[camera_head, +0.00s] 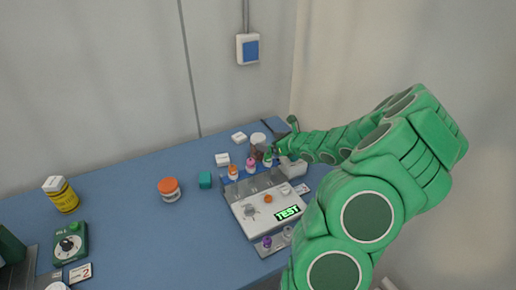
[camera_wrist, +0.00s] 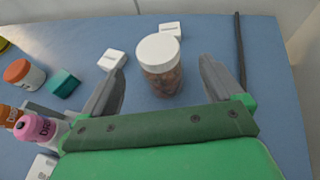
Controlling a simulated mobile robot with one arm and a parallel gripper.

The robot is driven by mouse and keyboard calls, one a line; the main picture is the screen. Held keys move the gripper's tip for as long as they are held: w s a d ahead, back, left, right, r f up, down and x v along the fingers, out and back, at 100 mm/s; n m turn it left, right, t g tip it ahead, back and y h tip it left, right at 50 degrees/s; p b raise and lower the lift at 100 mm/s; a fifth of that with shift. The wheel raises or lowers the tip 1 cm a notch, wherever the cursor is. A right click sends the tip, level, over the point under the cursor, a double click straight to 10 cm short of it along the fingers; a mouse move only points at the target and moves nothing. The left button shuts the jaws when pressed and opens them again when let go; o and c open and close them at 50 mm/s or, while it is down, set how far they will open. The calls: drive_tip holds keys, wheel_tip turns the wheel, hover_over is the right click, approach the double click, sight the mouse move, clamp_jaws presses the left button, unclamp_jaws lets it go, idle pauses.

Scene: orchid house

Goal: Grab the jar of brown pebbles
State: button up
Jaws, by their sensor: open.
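The jar of brown pebbles (camera_wrist: 161,78) has a white lid and clear sides with brown contents. It stands upright on the blue table in the wrist view, beyond and between the fingers of my gripper (camera_wrist: 165,85). My gripper is open, and neither finger visibly touches the jar. In the head view the jar (camera_head: 257,143) is at the table's back right, partly hidden behind small bottles. My gripper (camera_head: 278,150) is beside it there, its fingers hard to make out.
White blocks (camera_wrist: 112,60) lie nearby. A dark cable (camera_wrist: 240,50) runs at right.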

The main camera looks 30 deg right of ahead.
sight(263, 140)
drive_tip(key=x, duration=0.5)
drive_tip(key=shift+w+a+f, duration=0.2)
drive_tip(key=shift+w+a, duration=0.05)
drive_tip(key=shift+w+a+f, duration=0.15)
drive_tip(key=shift+w+f, duration=0.05)
drive_tip(key=shift+w, duration=0.45)
drive_tip(key=c, duration=1.4)
